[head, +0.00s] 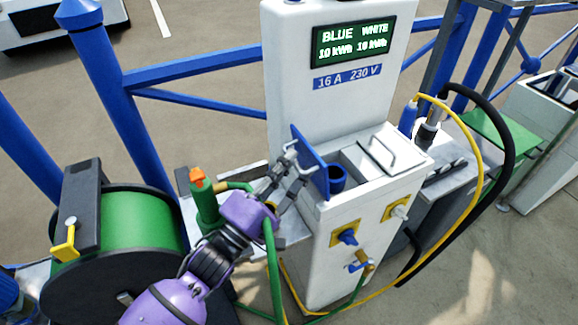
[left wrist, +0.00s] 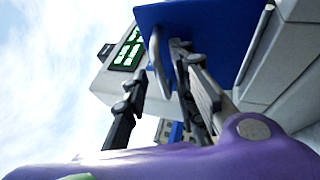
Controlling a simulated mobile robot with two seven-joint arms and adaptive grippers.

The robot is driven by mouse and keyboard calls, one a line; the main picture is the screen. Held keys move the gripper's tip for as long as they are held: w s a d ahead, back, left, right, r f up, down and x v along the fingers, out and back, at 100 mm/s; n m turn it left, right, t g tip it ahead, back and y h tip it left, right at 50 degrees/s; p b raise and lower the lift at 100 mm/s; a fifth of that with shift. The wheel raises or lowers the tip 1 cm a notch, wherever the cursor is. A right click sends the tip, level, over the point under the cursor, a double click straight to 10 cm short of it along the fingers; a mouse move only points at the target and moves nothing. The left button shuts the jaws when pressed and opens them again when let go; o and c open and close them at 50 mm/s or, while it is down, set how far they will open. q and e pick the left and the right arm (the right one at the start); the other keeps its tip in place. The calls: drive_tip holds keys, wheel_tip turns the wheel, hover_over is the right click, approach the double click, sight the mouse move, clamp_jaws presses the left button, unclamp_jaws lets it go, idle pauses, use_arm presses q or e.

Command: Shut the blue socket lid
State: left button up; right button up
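The blue socket lid (head: 308,160) stands open, roughly upright, on the left of the white pedestal's top. Beside it the blue socket (head: 337,179) lies exposed in its recess. My left gripper (head: 287,172) is at the lid's outer face, by its grey handle. In the left wrist view the blue lid (left wrist: 205,32) fills the upper middle, with the curved handle (left wrist: 155,58) on it. The fingers of my left gripper (left wrist: 158,88) are spread apart, with the handle near the gap; I cannot tell whether they touch it. My right gripper is not in view.
The white lid (head: 393,150) beside it is shut. The pedestal (head: 335,75) rises behind with a lit display (head: 353,41). A yellow cable (head: 478,150) and a black cable (head: 508,140) loop at right. A green hose reel (head: 130,230) stands at left.

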use_arm(q)
drive_tip(key=shift+c, duration=0.2)
clamp_jaws()
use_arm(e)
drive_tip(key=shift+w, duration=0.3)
use_arm(q)
drive_tip(key=shift+r, duration=0.1)
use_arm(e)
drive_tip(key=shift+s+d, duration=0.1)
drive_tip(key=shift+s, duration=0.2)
